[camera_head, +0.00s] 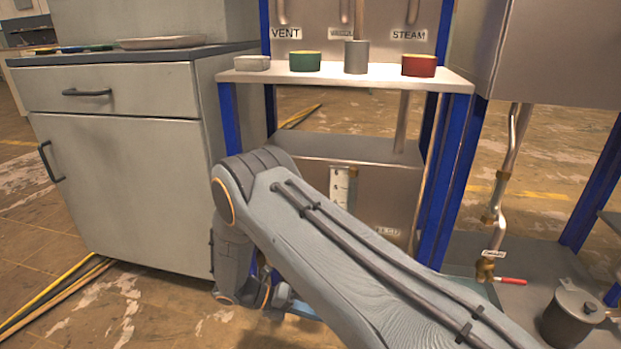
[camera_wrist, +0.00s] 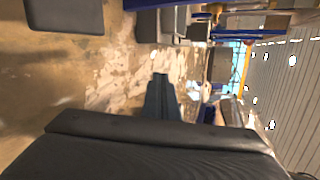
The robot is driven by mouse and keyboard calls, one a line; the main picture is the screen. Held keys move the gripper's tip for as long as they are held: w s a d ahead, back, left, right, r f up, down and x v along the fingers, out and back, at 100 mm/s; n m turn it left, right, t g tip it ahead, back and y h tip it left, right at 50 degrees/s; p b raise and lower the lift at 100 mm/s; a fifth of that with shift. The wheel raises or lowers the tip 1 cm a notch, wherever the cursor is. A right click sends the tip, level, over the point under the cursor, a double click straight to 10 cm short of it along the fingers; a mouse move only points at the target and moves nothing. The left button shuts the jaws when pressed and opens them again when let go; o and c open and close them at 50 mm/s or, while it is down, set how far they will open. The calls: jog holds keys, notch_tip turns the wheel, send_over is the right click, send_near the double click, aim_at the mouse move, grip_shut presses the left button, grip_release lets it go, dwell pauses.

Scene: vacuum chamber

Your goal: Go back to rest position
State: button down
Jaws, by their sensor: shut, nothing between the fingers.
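My arm reaches across the head view from the lower right and bends down at its elbow, in front of the cabinet and shelf. My gripper (camera_wrist: 160,98) shows in the wrist view as dark fingers close together, with nothing held between them. The wrist view is turned sideways, with floor around the fingers. In the head view the forearm hides most of the wrist, and I cannot make out the fingertips there.
A grey cabinet (camera_head: 125,180) stands at left. A metal shelf (camera_head: 340,76) holds a green valve cap (camera_head: 305,61), a red one (camera_head: 419,65), a grey cylinder (camera_head: 356,57) and a small dish (camera_head: 252,62). A lidded pot (camera_head: 572,315) and red-handled valve (camera_head: 508,281) are at lower right.

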jog(key=s+a+r+m+g+y, duration=0.1)
jog(key=s+a+r+m+y, duration=0.2)
jog(key=r, duration=0.4)
jog(key=s+r+m+y, duration=0.1)
jog(key=s+r+m, duration=0.1)
jog(key=r+m, duration=0.4)
jog(key=s+a+r+m+g+y, duration=0.1)
jog(key=s+a+r+m+y, duration=0.15)
jog(key=r, duration=0.55)
jog(key=s+d+r+m+t+y, duration=0.25)
jog(key=s+r+m+y, duration=0.65)
jog(key=s+r+m, duration=0.75)
jog(key=d+r+m+h+p, duration=0.1)
jog(key=d+r+p, duration=0.8)
jog(key=p, duration=0.9)
jog(key=s+d+r+m+h+p, duration=0.1)
jog(key=d+r+m+p, duration=0.3)
jog(key=d+r+p, duration=0.6)
notch_tip(320, 180, up, 5)
jog(key=p, duration=0.8)
jog(key=shift+s+d+r, duration=0.15)
jog(key=shift+d+r, duration=0.05)
jog(key=shift+d, duration=0.05)
